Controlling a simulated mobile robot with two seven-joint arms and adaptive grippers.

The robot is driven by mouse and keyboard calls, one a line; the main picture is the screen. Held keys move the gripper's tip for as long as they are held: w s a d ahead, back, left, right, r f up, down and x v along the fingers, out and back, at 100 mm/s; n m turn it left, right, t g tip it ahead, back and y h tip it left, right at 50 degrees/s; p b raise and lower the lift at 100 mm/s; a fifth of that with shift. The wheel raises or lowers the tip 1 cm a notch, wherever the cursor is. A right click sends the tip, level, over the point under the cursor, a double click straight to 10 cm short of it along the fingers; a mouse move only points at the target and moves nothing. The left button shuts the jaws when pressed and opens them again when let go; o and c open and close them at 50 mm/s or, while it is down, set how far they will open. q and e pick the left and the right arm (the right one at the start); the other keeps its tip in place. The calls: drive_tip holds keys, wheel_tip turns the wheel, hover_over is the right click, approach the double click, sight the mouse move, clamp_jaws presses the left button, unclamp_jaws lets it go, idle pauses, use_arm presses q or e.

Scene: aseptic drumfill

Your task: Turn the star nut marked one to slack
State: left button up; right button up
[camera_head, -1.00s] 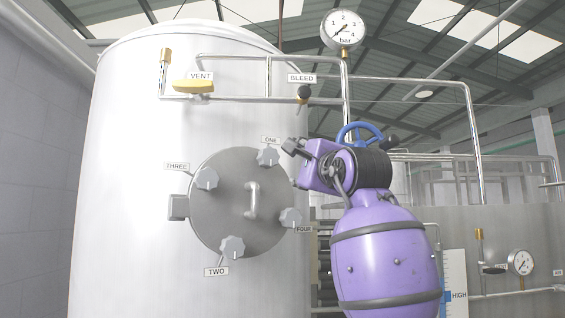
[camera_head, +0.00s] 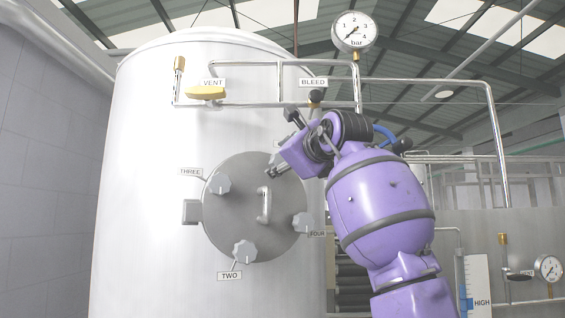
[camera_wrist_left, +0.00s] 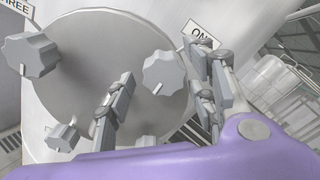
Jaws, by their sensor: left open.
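Star nut one (camera_wrist_left: 165,73), a grey lobed knob with a pale index line, is on the round grey hatch cover (camera_wrist_left: 60,98). Its ONE label (camera_wrist_left: 203,38) is partly behind a finger. My left gripper (camera_head: 272,165) is open at the cover's upper right. In the left wrist view its fingers are on either side of nut one; I cannot tell whether they touch it. In the head view the gripper hides most or all of that nut. My right gripper is in neither view.
Star nuts three (camera_head: 218,183), two (camera_head: 244,252) and four (camera_head: 303,222) and a bar handle (camera_head: 264,206) stand out from the cover. Above are the VENT valve's yellow handle (camera_head: 206,93), the BLEED valve (camera_head: 316,97), pipes and a gauge (camera_head: 354,32).

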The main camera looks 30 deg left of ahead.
use_arm(q)
drive_tip(key=shift+a, duration=0.2)
drive_tip(key=shift+c, duration=0.5)
drive_tip(key=shift+w, duration=0.1)
drive_tip(key=c, duration=1)
drive_tip(key=shift+f, duration=0.1)
